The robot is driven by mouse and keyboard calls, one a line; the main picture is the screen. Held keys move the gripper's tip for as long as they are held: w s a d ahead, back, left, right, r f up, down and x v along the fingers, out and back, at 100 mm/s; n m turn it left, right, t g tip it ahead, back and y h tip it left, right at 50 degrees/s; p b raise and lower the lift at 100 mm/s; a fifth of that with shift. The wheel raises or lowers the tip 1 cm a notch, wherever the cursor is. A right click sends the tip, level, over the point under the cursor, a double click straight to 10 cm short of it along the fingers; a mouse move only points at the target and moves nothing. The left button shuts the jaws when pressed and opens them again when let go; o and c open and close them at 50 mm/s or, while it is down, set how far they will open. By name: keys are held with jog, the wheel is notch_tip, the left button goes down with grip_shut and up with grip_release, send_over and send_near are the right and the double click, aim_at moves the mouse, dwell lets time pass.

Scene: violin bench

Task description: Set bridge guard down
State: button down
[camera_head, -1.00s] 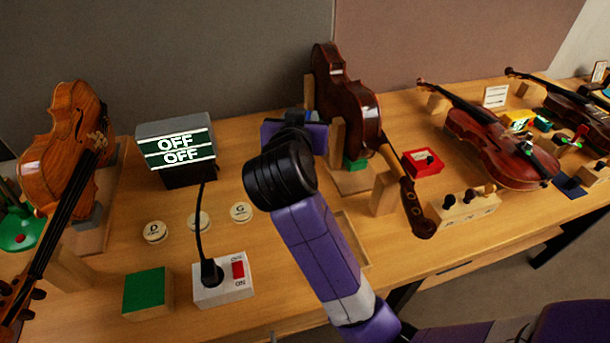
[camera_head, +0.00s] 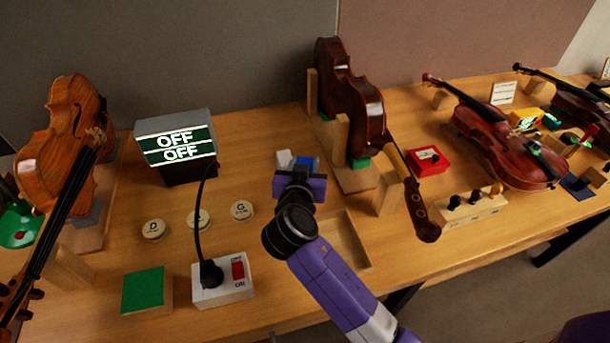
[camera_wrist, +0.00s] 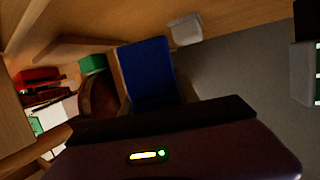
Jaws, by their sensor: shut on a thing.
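My gripper (camera_head: 300,180) is over the middle of the bench, seen from behind, and its purple body hides most of its fingers. A blue piece, which I take to be the bridge guard (camera_head: 309,163), shows at its far side. In the wrist view the blue guard (camera_wrist: 147,72) stands out just beyond the gripper body, and the gripper is shut on it. I cannot tell whether the guard touches the bench.
A small pale block (camera_head: 284,159) shows just left of the guard. A violin (camera_head: 352,105) stands in a cradle to the right. The display (camera_head: 176,145), round discs (camera_head: 242,210) and a corded switch box (camera_head: 222,280) are left. A shallow wooden tray (camera_head: 345,243) lies nearer.

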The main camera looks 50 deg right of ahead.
jog(key=shift+f, duration=2.2)
jog(key=shift+f, duration=0.15)
jog(key=c, duration=0.9)
grip_release()
jog(key=shift+r, duration=0.3)
jog(key=b+v, duration=0.1)
jog(key=v, duration=1.1)
jog(key=shift+b, duration=0.35)
